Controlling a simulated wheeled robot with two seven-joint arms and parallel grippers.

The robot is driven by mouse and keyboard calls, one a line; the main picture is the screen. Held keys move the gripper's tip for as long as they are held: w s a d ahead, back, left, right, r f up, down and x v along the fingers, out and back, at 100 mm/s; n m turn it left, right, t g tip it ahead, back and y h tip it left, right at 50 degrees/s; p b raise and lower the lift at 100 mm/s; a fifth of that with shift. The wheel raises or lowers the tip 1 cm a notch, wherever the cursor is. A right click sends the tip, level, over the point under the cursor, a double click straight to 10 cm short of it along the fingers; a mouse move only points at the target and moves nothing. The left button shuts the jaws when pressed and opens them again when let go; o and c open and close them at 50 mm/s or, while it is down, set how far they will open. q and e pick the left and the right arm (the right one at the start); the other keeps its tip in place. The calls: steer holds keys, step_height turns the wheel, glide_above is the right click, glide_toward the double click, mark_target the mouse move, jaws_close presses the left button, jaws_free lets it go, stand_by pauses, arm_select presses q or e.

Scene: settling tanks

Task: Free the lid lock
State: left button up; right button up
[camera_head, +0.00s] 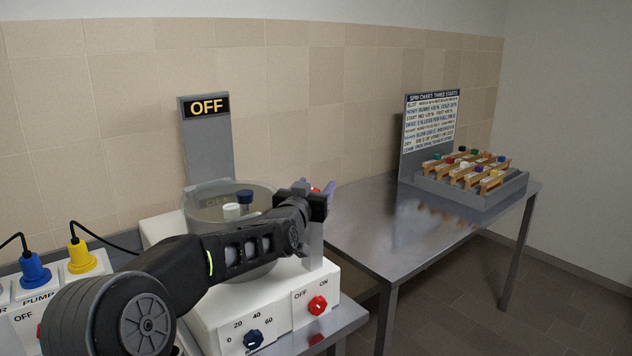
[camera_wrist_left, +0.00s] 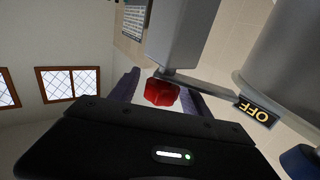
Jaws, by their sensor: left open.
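The spinner with a round clear lid (camera_head: 205,205) stands on the white machine body on the left bench. Through the lid I see a white and a blue cap. My left gripper (camera_head: 317,188) is at the right side of the lid, with its purple fingers apart. A red block (camera_wrist_left: 162,92), apparently the lid lock, sits between the open fingers in the left wrist view, beside a grey upright part (camera_wrist_left: 183,35). I cannot tell whether a finger touches it. In the head view only a sliver of red shows behind the gripper. My right gripper is out of view.
An OFF sign (camera_head: 208,106) stands behind the machine. On its front are a blue dial (camera_head: 253,339) and a red OFF/ON knob (camera_head: 317,305). Blue and yellow plugs (camera_head: 82,258) are at left. A steel table (camera_head: 385,235) at right bears a tube rack (camera_head: 475,196); its near part is bare.

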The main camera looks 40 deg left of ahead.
arm_select(q)
steer(key=shift+w+a, duration=0.15)
steer(key=shift+w, duration=0.3)
steer(key=shift+c, duration=0.3)
jaws_close()
stand_by(0.9)
